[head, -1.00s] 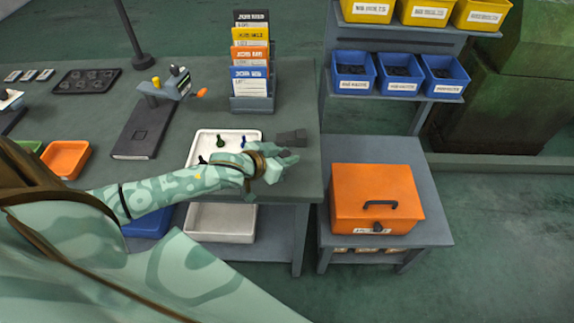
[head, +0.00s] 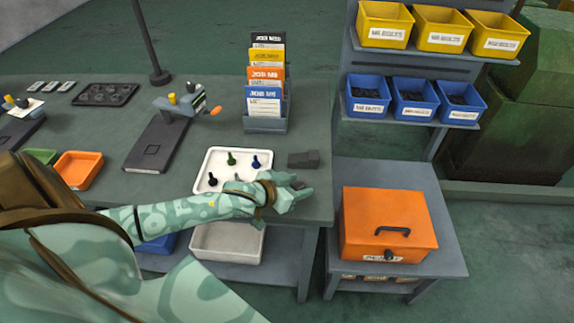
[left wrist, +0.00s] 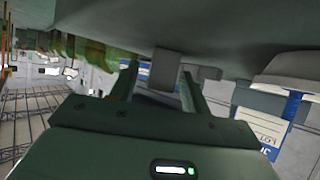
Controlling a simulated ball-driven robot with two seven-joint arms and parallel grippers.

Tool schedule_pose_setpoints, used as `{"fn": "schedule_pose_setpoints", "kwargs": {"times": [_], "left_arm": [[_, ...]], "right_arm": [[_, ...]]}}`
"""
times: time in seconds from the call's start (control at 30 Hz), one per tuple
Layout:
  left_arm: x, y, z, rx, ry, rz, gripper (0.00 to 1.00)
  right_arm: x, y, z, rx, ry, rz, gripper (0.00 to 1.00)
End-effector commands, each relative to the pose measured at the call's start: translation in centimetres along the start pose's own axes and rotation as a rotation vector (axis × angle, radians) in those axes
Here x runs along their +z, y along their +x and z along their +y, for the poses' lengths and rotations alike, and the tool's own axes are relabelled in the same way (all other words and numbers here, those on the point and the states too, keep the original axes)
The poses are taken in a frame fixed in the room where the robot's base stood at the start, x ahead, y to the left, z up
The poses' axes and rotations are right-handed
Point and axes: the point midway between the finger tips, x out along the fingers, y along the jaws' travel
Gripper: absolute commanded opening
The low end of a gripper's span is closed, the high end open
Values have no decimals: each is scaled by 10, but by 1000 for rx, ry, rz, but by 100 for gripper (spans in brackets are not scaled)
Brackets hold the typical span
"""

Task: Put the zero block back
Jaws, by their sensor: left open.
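A dark grey stepped block (head: 303,159), which I take for the zero block, lies on the bench near its right edge, right of the white tray. My left gripper (head: 299,186) is just in front of it, low by the bench's front right corner. In the left wrist view the fingers of my left gripper (left wrist: 160,80) are apart. A grey block (left wrist: 165,69) shows between them, with a smaller grey part beside it; I cannot tell whether either finger touches it. My right gripper is not in view.
The white tray (head: 211,183) holds several dark, green and blue pins. A card rack (head: 265,124) stands behind it. A gauge fixture (head: 160,140) with an orange handle stands left. An orange case (head: 388,222) sits on a lower stand at right, below blue bins (head: 411,114).

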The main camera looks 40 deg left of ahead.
Motion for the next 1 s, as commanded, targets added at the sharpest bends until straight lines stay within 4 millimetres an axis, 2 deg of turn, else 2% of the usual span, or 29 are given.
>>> {"fn": "schedule_pose_setpoints", "kwargs": {"times": [0.3,0.5,0.7,1.0], "left_arm": [[-1,-71,1,1,-1,-4,47],[0,-105,0,0,-2,-3,47],[0,-117,0,-1,0,-1,47],[0,-116,0,-1,0,-1,47]], "right_arm": [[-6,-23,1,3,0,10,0],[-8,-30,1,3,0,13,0],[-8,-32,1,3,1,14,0],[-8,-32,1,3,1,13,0]]}}
